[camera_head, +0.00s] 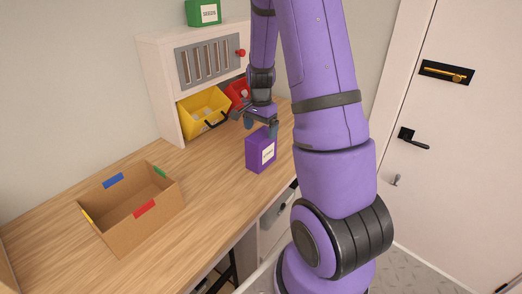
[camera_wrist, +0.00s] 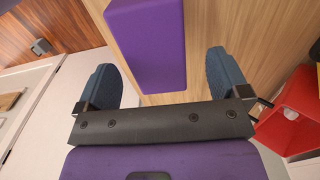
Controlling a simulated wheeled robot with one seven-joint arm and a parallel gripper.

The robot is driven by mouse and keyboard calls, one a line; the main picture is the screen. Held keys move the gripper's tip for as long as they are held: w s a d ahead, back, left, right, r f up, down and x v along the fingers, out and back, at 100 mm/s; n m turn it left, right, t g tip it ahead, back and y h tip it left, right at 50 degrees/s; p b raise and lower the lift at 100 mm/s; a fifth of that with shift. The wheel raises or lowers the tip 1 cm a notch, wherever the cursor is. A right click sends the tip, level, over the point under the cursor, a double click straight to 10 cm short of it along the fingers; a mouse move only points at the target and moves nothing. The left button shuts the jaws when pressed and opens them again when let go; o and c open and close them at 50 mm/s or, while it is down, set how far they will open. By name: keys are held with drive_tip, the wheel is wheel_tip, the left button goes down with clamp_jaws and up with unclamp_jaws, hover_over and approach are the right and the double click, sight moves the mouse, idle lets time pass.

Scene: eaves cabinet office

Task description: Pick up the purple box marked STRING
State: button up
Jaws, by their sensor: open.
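The purple box (camera_head: 259,151) stands upright on the wooden desk near its front edge, with a white label on its side too small to read in the head view. My gripper (camera_head: 259,123) is just above the box in the head view, its jaws open. In the wrist view the purple box (camera_wrist: 147,45) lies ahead of and between the two blue-grey finger pads of my gripper (camera_wrist: 163,80). The pads are apart from the box on both sides. The label is hidden in the wrist view.
An open cardboard box (camera_head: 125,232) with coloured tabs sits on the desk at left. A cabinet (camera_head: 160,85) holds a yellow bin (camera_head: 203,113) and a red bin (camera_head: 237,92) behind my gripper. A green box (camera_head: 203,13) stands on top. Desk between is clear.

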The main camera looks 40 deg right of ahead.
sight(261, 149)
drive_tip(key=f, duration=0.5)
drive_tip(key=shift+s, duration=0.2)
drive_tip(key=shift+r, duration=0.1)
drive_tip(key=shift+c, duration=0.2)
drive_tip(key=c, duration=1.1)
